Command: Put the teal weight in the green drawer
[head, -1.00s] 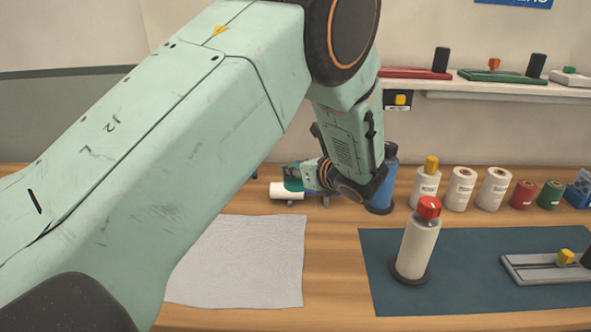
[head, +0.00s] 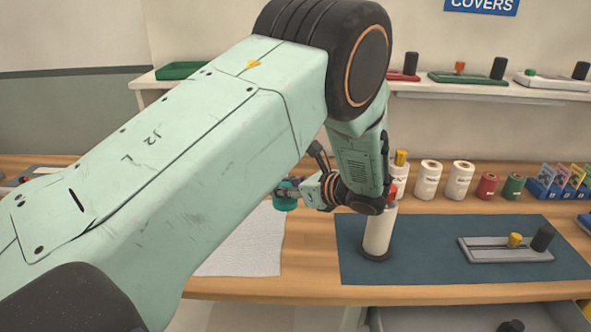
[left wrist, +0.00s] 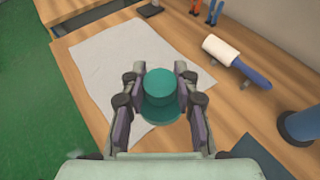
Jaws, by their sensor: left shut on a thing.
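The teal weight (left wrist: 163,98) is a round, stepped piece between the two fingers of my left gripper (left wrist: 160,82) in the left wrist view. In the head view the weight (head: 285,196) shows at the tip of my left gripper (head: 300,190), over the wooden bench by the white cloth. My left gripper is shut on it, and the weight looks raised above the cloth. I cannot make out a green drawer. A grey open drawer (head: 440,319) shows under the bench front. My right gripper is out of view.
The white cloth (head: 243,250) lies flat. A lint roller (left wrist: 236,60) lies right of the cloth. Several spools stand behind.

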